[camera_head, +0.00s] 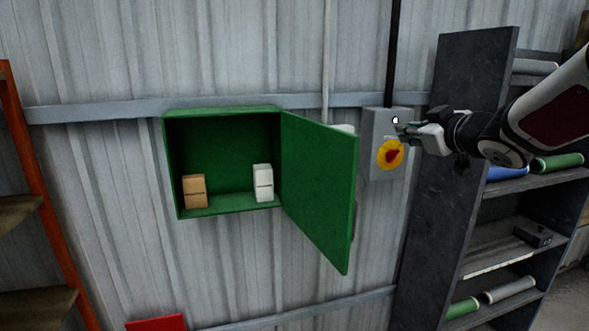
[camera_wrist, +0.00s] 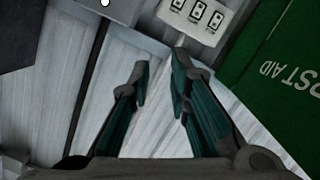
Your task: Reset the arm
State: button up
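My arm reaches in from the right in the head view, with my gripper (camera_head: 408,134) in front of or close to a grey switch box with a red and yellow knob (camera_head: 390,154). I cannot tell the exact distance to the box. In the wrist view my gripper (camera_wrist: 161,78) has its two fingers apart with a gap between them. Nothing is held in the gap; pale corrugated wall shows behind it.
A green cabinet (camera_head: 222,112) hangs open, holding a brown box (camera_head: 194,191) and a white box (camera_head: 263,183). Its green door (camera_head: 322,190) juts out left of my gripper. A dark shelf (camera_head: 465,75) with rolls stands right. A white switch panel (camera_wrist: 198,16) is near the fingers.

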jog(key=s+a+f+m+g+h, duration=0.1)
jog(key=s+a+f+m+g, duration=0.1)
jog(key=s, duration=1)
jog(key=s+a+f+m+g+h, duration=0.1)
jog(key=s+f, duration=0.5)
jog(key=s, duration=0.6)
jog(key=s+a+f+m+g, duration=0.3)
jog(key=s+g, duration=0.4)
jog(key=s, duration=0.5)
jog(key=shift+s+a+f+m+h, duration=0.3)
jog(key=shift+f+m+h, duration=0.1)
jog(key=shift+f+m, duration=0.4)
